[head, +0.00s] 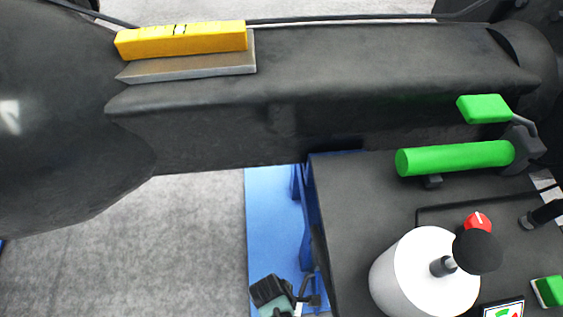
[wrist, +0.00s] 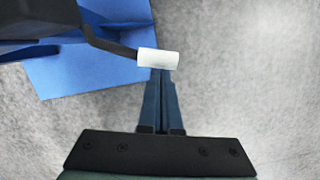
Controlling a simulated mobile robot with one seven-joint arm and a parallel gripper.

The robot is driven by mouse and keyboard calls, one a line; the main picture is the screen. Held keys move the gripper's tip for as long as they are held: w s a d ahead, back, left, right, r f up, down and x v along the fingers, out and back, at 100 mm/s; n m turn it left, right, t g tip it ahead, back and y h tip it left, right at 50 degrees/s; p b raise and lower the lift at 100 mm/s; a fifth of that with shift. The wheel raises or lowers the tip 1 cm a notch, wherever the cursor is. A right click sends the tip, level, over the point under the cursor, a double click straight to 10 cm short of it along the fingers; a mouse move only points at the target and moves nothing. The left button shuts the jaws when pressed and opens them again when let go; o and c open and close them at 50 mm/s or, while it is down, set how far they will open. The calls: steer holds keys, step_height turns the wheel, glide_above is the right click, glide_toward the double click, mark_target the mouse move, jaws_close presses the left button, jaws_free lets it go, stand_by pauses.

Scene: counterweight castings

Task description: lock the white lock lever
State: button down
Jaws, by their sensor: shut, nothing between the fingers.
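The white lock lever (wrist: 158,58) shows in the wrist view as a short white grip on a bent dark arm, which comes from a dark body at upper left. My gripper (wrist: 161,74) is shut and empty, its fingertips right at the lower edge of the white grip. I cannot tell whether they touch it. In the head view a small white piece (head: 298,309) at the bottom edge looks like the grip, beside the teal and dark body of my gripper. The fingertips are hard to make out there.
Blue metalwork (head: 270,225) stands beside the dark machine housing (head: 345,210). A long dark beam with a yellow block (head: 182,40) crosses above. On the right are a green handle (head: 455,158), a white cylinder (head: 415,275) with a black knob and a red knob (head: 477,221). Grey floor is open at left.

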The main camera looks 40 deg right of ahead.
steer(key=shift+s+d+r+n+p, duration=0.1)
steer(key=shift+s+d+n+p, duration=0.15)
steer(key=shift+s+n, duration=0.3)
steer(key=shift+s+d+n+p, duration=0.1)
steer(key=shift+s+n+p, duration=0.25)
steer(key=shift+s+n, duration=0.2)
steer(key=shift+s+d+p, duration=0.3)
steer(key=shift+s+d, duration=0.1)
steer(key=shift+s, duration=0.05)
steer(key=shift+w+a+r+p, duration=0.2)
steer(key=shift+a+p, duration=0.1)
steer(key=shift+p, duration=0.05)
steer(key=w+a+r+p, duration=0.3)
steer(key=a+r, duration=0.1)
steer(key=r, duration=0.6)
steer(key=shift+r, duration=0.35)
steer(key=shift+a, duration=0.1)
